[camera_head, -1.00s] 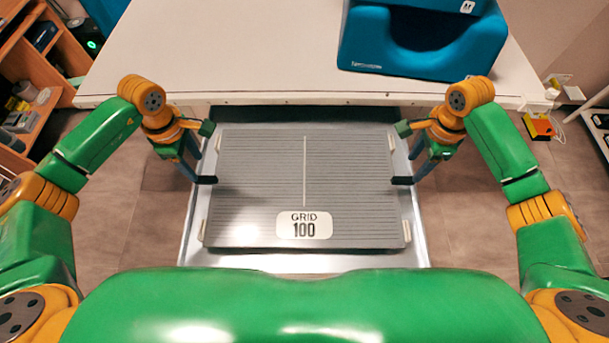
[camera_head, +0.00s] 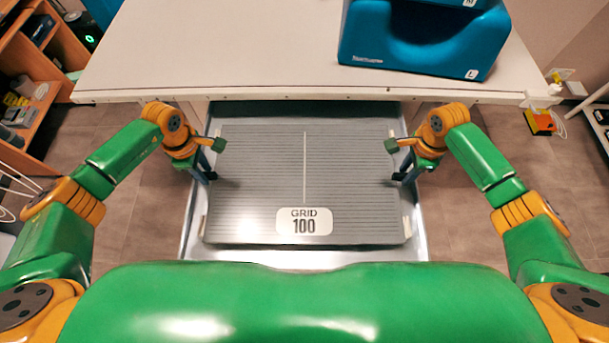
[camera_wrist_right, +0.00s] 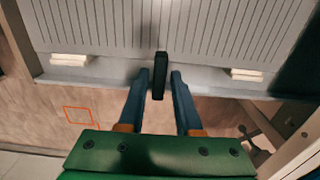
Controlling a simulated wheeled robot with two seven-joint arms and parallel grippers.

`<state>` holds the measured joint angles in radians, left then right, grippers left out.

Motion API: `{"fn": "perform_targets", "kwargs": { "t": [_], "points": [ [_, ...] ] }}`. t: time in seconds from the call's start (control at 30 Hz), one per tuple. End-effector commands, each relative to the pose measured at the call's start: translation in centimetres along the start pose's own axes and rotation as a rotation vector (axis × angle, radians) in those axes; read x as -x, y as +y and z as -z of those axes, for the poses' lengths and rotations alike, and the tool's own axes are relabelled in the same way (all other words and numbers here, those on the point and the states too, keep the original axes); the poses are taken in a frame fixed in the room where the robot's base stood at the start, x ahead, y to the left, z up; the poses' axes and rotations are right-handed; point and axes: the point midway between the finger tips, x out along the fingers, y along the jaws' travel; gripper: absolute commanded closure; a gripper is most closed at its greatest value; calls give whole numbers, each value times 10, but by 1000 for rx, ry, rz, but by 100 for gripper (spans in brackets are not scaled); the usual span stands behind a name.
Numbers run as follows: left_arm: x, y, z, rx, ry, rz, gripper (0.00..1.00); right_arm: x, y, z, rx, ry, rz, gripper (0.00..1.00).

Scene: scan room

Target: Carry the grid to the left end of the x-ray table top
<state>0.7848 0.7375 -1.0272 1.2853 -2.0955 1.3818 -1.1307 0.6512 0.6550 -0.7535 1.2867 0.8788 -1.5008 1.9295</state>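The grid (camera_head: 255,190) is a flat grey ribbed plate labelled GRID 100. It lies in a shallow metal tray (camera_head: 190,235) below the front edge of the x-ray table top (camera_head: 240,60). My left gripper (camera_head: 207,178) is at the grid's left side handle, its fingers pointing down and seemingly parted; the handle is mostly hidden. My right gripper (camera_head: 402,178) is at the right side. In the right wrist view, its two blue fingers are open on either side of the black handle (camera_wrist_right: 160,72), with gaps to both.
A blue cushion block (camera_head: 415,45) stands on the right part of the table top. The table top's left and middle are clear. Wooden shelves (camera_head: 45,60) stand at far left. A small orange item (camera_head: 540,122) lies on the floor at right.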

Motion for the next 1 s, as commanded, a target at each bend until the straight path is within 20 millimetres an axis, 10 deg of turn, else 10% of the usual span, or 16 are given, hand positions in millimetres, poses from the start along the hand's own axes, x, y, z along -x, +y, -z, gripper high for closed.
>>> {"fn": "perform_targets", "kwargs": {
  "t": [0.1,1.0],
  "points": [
    [0,0,0,0,0,0,100,0,0,0,0,0,0,100],
    [1,0,0,1,0,-1,100,1,0,0,0,0,1,100]
  ]
}}
